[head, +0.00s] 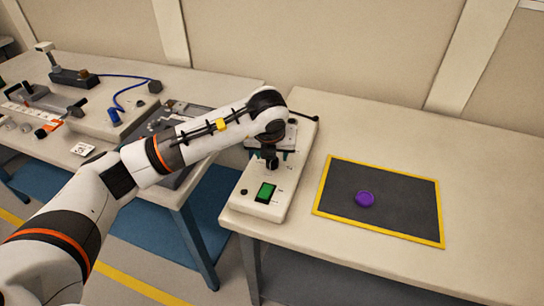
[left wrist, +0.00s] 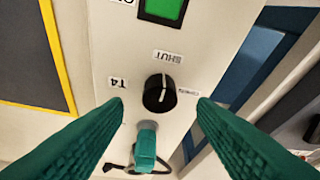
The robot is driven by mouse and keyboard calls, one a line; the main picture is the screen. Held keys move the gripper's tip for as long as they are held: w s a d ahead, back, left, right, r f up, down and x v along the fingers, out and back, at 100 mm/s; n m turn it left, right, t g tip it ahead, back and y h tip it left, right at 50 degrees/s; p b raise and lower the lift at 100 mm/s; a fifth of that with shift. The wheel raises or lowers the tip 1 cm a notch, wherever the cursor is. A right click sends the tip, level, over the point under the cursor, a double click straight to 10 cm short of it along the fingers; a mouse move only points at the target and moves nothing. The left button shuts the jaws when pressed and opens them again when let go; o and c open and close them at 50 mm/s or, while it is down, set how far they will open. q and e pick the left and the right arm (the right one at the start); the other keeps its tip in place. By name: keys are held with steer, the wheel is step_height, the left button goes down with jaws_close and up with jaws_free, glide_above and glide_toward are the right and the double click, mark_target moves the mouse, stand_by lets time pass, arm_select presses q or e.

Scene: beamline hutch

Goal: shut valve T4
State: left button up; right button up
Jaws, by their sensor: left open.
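A white panel box (head: 240,205) stands on the right-hand bench, with a black round knob (left wrist: 159,93) on its face. A T4 label (left wrist: 118,83) is beside the knob and a SHUT label (left wrist: 167,57) is above it in the left wrist view. The knob's white line runs roughly up toward the SHUT label. Another small label (left wrist: 188,92) is too blurred to read. My left gripper (left wrist: 160,106) is open, its green fingers on either side of the knob, apart from it. In the head view my arm partly hides the box. My right gripper is not in view.
A green lit square (head: 265,193) is on the box's near end. A teal piece (left wrist: 146,150) on a grey base is just below the knob. A yellow-edged dark mat (head: 400,208) with a purple disc (head: 365,199) lies to the right. The left bench (head: 205,88) holds several instruments.

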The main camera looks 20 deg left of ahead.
arm_select(q)
steer(key=v, duration=0.8)
steer(key=shift+s+r, duration=0.15)
steer(key=shift+r, duration=0.25)
steer(key=shift+f, duration=0.1)
